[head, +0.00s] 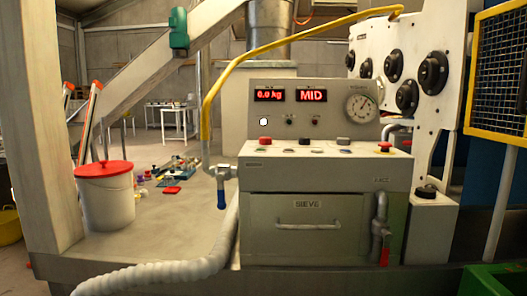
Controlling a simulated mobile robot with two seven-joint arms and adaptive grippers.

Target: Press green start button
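A grey control console (330,172) stands in the middle of the head view. A red mushroom knob on a yellow base (384,147) sits at the right end. I cannot make out a green button on the console. The displays above read "0.0 kg" (269,95) and "MID" (312,95). Neither of my grippers is in view.
A closed drawer marked SIEVE (308,228) is below the console. A ribbed hose (165,272) crosses the lower left. A yellow hose (240,62) arches above. A white bucket with a red lid (105,198) stands left. A yellow-framed mesh guard (498,72) is right.

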